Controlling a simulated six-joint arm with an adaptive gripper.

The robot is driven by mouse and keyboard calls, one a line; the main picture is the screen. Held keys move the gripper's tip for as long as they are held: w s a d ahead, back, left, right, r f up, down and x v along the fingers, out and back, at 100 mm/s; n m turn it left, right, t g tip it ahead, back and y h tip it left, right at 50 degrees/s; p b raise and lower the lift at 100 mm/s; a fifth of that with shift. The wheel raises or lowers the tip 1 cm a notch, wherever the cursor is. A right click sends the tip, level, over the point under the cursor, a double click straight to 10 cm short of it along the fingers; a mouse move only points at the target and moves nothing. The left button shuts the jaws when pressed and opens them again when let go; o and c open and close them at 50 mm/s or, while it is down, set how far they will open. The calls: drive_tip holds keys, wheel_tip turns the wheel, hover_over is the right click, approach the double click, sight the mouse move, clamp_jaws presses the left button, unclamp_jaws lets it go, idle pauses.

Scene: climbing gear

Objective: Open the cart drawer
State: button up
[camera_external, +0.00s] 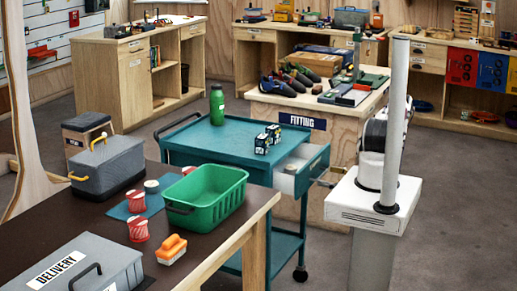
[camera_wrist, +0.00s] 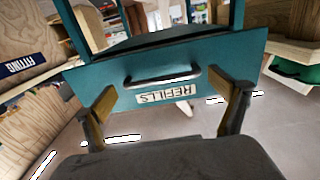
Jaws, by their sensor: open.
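The teal cart (camera_external: 235,135) stands in the middle of the external view. Its drawer (camera_external: 312,172) juts out from the right side, and part of its pale inside shows from above. My gripper (camera_wrist: 172,98) is open, with one finger on each side of the handle and label. I cannot tell whether the fingers touch the drawer front. Nothing is seen between them but the handle area.
A green bottle (camera_external: 217,104) and a small patterned item (camera_external: 267,139) are on the cart top. The wooden "FITTING" bench (camera_external: 270,108) stands close behind the drawer. A dark table with a green basket (camera_external: 207,194) is in front. Floor shows right of the cart.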

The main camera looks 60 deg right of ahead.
drive_tip(key=shift+w, duration=1.05)
drive_tip(key=c, duration=1.3)
drive_tip(key=s, duration=1.4)
drive_tip(key=shift+s+d, duration=0.25)
